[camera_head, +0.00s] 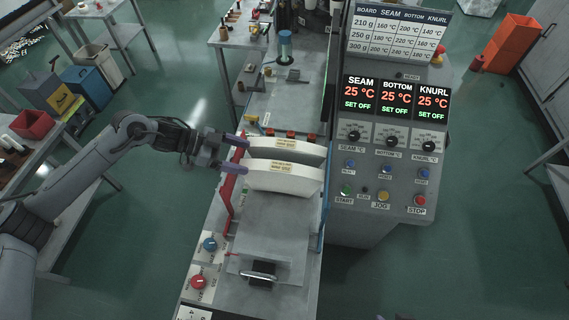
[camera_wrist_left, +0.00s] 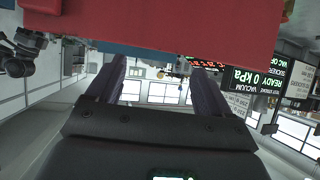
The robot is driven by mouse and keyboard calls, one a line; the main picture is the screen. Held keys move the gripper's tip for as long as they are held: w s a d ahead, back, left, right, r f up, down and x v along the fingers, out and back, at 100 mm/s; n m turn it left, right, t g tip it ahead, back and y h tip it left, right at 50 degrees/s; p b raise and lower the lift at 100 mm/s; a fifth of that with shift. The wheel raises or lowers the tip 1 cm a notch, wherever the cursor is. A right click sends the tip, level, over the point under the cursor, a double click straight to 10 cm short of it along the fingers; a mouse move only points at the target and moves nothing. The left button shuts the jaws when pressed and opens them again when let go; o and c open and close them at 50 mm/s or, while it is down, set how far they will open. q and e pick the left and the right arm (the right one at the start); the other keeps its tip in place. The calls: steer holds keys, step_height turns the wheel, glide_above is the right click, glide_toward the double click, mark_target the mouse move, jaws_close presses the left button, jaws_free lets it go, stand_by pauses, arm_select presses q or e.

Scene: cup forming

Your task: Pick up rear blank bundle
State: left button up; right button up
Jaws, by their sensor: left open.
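Two cream-white blank bundles with yellow labels stand one behind the other on the grey machine in the head view. The rear blank bundle (camera_head: 312,149) is partly hidden by the front blank bundle (camera_head: 284,179). My left gripper (camera_head: 240,154) is open at the left ends of the bundles, its purple fingers pointing right. One finger is by the rear bundle's left end and the other is lower, by the front bundle's left end. I cannot tell whether they touch. The left wrist view shows the open fingers (camera_wrist_left: 157,85) with nothing visible between them.
A red side guide (camera_head: 226,203) and a blue one (camera_head: 324,213) flank the bundles. A control panel (camera_head: 390,165) stands close on the right. A clear metal plate (camera_head: 270,222) lies in front. A red surface (camera_wrist_left: 150,40) fills the top of the left wrist view.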

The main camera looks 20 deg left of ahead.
mark_target(279, 166)
arm_select(q)
steer(key=shift+w+f, duration=0.1)
steer(key=shift+w, duration=0.1)
steer(key=p+x, duration=0.1)
steer(key=x, duration=0.3)
steer(key=shift+s+d, duration=0.15)
steer(key=shift+d+f, duration=0.15)
steer(key=shift+d, duration=0.2)
steer(key=x, duration=0.2)
steer(key=p+x, duration=0.1)
steer(key=x, duration=0.1)
steer(key=shift+d, duration=0.4)
steer(key=shift+d+f, duration=0.15)
steer(key=shift+d, duration=0.1)
arm_select(e)
steer(key=shift+v, duration=0.95)
steer(key=shift+s, duration=0.15)
arm_select(q)
jaws_close()
